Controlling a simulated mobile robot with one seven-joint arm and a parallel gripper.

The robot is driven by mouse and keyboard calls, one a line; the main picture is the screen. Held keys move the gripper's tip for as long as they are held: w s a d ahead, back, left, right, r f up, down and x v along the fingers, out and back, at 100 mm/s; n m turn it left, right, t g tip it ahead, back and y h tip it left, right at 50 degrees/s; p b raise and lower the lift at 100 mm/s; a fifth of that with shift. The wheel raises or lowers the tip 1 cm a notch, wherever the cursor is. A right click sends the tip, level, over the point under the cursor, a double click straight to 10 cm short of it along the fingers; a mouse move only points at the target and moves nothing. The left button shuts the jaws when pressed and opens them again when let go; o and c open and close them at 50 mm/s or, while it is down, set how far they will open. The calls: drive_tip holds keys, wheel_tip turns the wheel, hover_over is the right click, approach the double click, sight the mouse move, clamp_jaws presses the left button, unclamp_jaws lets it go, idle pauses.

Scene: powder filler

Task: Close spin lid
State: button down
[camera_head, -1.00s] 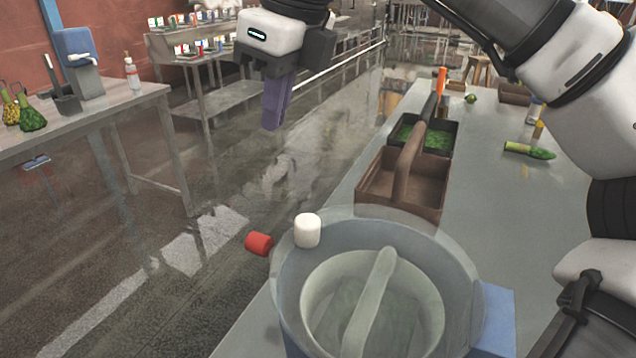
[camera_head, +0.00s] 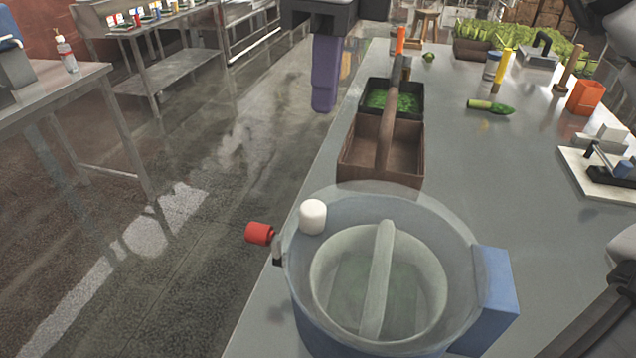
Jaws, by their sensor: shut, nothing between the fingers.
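The powder filler, a blue-grey round machine (camera_head: 305,290), stands at the front of the counter. Its translucent round lid (camera_head: 455,235) sits over the bowl, with a raised bar handle (camera_head: 380,275) across the middle. A white knob (camera_head: 312,216) is on the rim at the upper left, and a red knob (camera_head: 259,233) sticks out at the left side. I cannot tell whether the lid is locked. My gripper (camera_head: 325,105) is at the top of the view with purple fingers pointing down. It is shut and empty, beyond the machine and apart from it.
A brown wooden carrier (camera_head: 350,165) and a black tray with green contents (camera_head: 390,102) stand behind the machine. A steel table (camera_head: 60,95) stands left across the open floor.

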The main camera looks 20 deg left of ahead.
sight(311, 210)
drive_tip(key=f, duration=0.9)
drive_tip(key=a+f, duration=0.1)
drive_tip(key=f, duration=0.3)
drive_tip(key=shift+f, duration=0.35)
drive_tip(key=shift+a+f+b, duration=0.25)
drive_tip(key=shift+f+b, duration=0.85)
drive_tip(key=shift+b, duration=0.15)
drive_tip(key=shift+s+f, duration=0.1)
drive_tip(key=shift+f, duration=0.05)
